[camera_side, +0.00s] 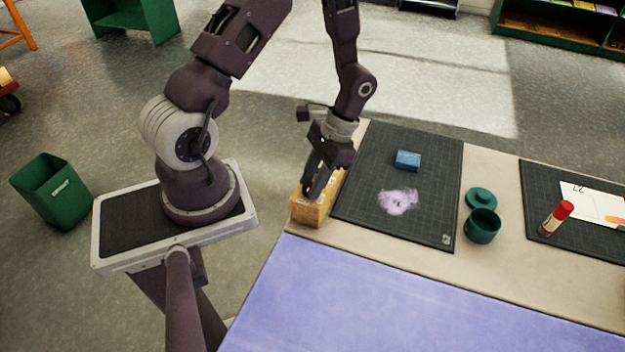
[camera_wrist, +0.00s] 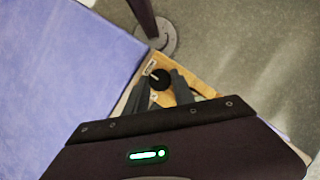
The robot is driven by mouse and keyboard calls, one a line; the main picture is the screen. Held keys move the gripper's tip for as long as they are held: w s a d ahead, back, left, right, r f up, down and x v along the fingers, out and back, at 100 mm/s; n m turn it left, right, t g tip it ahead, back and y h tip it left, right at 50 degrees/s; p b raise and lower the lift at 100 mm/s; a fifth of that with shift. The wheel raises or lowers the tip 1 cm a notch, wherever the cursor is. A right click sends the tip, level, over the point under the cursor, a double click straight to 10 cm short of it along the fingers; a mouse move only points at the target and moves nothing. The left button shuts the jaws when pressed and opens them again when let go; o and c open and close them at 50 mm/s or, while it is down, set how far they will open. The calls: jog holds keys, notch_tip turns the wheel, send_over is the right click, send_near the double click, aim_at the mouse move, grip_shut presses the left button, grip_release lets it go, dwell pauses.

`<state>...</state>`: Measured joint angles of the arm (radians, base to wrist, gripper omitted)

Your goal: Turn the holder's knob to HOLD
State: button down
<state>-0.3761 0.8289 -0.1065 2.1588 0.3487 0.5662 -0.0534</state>
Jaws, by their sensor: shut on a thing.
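The holder is a light wooden box (camera_side: 309,213) at the near left corner of the table, and it also shows in the wrist view (camera_wrist: 206,88). Its black round knob (camera_wrist: 160,79) has a pale pointer mark that points to the left in the wrist view. A small white label (camera_wrist: 150,67) sits beside the knob; its lettering is too small to read. My gripper (camera_side: 312,188) reaches down onto the box top. Its two fingers in the wrist view (camera_wrist: 161,84) are on either side of the knob, shut on it. In the side view the fingers hide the knob.
A dark cutting mat (camera_side: 420,222) with a blue block (camera_side: 408,160) and a pale smudge (camera_side: 398,201) lies right of the box. Further right are a green pot (camera_side: 482,227), its lid (camera_side: 481,198) and a red-capped glue stick (camera_side: 556,218). The blue cloth area (camera_side: 390,300) is clear.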

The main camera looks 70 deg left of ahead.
dwell(0.5)
jog(key=c, duration=1.1)
grip_release()
jog(key=shift+o, duration=0.2)
jog(key=v, duration=0.7)
